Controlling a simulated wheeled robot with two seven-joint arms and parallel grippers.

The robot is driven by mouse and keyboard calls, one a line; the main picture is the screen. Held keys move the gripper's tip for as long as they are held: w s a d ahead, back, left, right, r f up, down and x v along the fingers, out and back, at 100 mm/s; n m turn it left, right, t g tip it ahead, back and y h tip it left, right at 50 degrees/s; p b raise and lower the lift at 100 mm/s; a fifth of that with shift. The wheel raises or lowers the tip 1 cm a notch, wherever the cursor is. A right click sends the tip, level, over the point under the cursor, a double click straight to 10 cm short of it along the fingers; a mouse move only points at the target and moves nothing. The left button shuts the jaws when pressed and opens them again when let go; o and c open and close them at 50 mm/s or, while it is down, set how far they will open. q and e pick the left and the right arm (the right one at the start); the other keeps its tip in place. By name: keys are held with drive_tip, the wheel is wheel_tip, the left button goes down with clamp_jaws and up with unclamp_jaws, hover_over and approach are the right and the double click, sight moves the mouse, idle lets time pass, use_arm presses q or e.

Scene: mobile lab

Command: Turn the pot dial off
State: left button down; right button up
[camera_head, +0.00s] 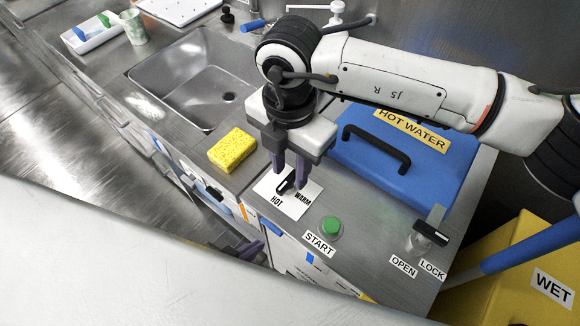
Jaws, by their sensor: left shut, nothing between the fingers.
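The pot dial (284,185) is a small black knob on a white card marked HOT and WARM, on the steel counter. It looks slanted; I cannot tell its exact setting. My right gripper (290,178) points down over it with its purple fingers apart, one on each side of the knob. Whether they touch it is unclear. The blue hot water pot lid (350,165), with a black handle, is just behind. My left gripper (251,250) is shut and empty, low by the counter's front edge, partly hidden by my white arm.
A yellow sponge (232,150) lies left of the dial, beside the sink (190,80). A green START button (331,226) and a black OPEN/LOCK lever (430,233) are to the right. A yellow WET bin (500,260) stands at the far right.

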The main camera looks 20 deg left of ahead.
drive_tip(key=shift+f, duration=0.7)
clamp_jaws()
